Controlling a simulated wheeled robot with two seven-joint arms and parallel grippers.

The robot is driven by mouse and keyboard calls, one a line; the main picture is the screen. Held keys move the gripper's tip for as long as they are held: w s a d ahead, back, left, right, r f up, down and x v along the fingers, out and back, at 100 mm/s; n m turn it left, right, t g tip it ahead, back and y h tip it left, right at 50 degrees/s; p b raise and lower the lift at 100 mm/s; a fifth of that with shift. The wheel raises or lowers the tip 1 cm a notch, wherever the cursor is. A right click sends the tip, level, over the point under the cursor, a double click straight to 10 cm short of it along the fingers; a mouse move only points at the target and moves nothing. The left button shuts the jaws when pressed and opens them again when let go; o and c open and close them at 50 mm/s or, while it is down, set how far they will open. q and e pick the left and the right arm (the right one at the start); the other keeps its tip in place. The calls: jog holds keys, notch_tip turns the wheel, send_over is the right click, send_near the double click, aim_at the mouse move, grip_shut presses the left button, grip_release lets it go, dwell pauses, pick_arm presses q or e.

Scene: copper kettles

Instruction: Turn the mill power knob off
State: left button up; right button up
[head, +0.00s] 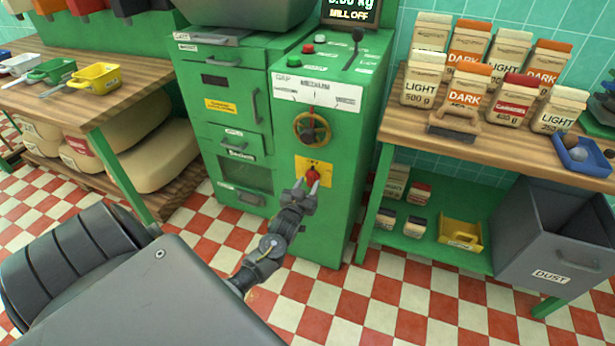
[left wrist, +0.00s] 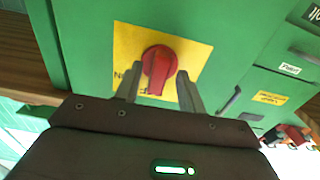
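The red power knob (head: 312,175) sits on a yellow plate (head: 325,167) low on the front of the green mill (head: 340,125). My left gripper (head: 306,183) is right in front of it. In the left wrist view the knob (left wrist: 159,66) shows between the two fingertips (left wrist: 157,82), one on each side, with small gaps seeming to remain. The fingers are apart; firm contact cannot be seen. The knob's grip bar points down in that view. Lettering on the plate is partly hidden. The display (head: 351,11) on top reads "MILL OFF". My right gripper is not in view.
A brass handwheel (head: 312,128) is above the knob, under a dial scale. A lever and buttons are on the mill's top. A counter with coffee bags (head: 465,85) stands right, with a grey dust bin (head: 553,240). A wooden bench (head: 60,95) stands left. The checkered floor in front is clear.

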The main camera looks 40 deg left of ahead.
pick_arm(q)
jog(key=shift+s+d, duration=0.1)
jog(key=shift+s, duration=0.1)
jog(key=p+v, duration=0.1)
jog(key=v, duration=0.9)
jog(key=shift+s, duration=0.15)
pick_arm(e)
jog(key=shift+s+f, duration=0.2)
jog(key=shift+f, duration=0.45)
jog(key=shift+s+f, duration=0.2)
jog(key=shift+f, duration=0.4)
pick_arm(q)
jog(key=shift+d, duration=0.1)
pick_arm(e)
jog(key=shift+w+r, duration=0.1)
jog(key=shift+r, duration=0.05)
